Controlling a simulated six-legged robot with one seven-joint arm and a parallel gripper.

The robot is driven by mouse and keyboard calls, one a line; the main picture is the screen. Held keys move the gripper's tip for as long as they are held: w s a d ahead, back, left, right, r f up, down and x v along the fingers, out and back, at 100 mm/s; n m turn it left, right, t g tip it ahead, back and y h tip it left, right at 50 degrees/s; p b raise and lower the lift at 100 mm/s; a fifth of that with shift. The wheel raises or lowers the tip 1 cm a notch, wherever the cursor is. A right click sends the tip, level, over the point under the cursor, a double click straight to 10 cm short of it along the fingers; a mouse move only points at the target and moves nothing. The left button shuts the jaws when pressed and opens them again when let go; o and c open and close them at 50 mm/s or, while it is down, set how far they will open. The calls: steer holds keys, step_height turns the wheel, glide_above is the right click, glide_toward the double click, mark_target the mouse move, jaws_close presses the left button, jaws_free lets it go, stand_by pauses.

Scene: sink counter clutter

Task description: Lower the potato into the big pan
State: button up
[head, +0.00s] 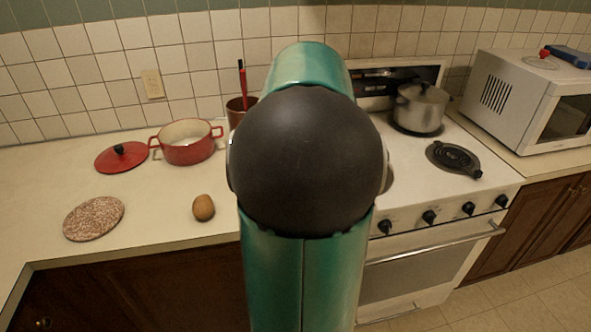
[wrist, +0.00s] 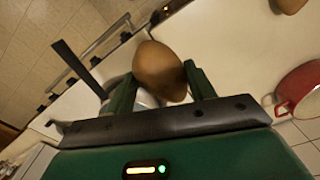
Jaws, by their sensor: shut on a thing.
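My gripper (wrist: 160,82) is shut on a brown potato (wrist: 160,68), which sits between its two fingers in the wrist view. In the head view my own arm hides the gripper and the held potato. A grey-white rounded thing (wrist: 146,98) shows partly behind the potato and fingers in the wrist view; I cannot tell whether it is the big pan. A dark curved edge (head: 388,176) shows just right of my arm on the stove, possibly a pan mostly hidden by the arm.
A brown, potato-like item (head: 204,207) lies on the counter. A red pot (head: 187,150), red lid (head: 121,157) and speckled round board (head: 93,218) are at left. A microwave (head: 510,100) stands right.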

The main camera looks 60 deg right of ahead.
steer(key=s+d+r, duration=0.1)
steer(key=s+d, duration=0.1)
steer(key=d, duration=0.9)
steer(key=s+d+r, duration=0.1)
steer(key=d, duration=1)
steer(key=shift+s+r, duration=0.25)
steer(key=shift+s, duration=0.15)
steer(key=shift+f, duration=0.15)
step_height(320, 180, down, 11)
stand_by(1.5)
steer(key=shift+f, duration=1.5)
stand_by(1.4)
steer(key=shift+c, duration=0.9)
steer(key=o, duration=1.3)
steer(key=shift+c, duration=0.2)
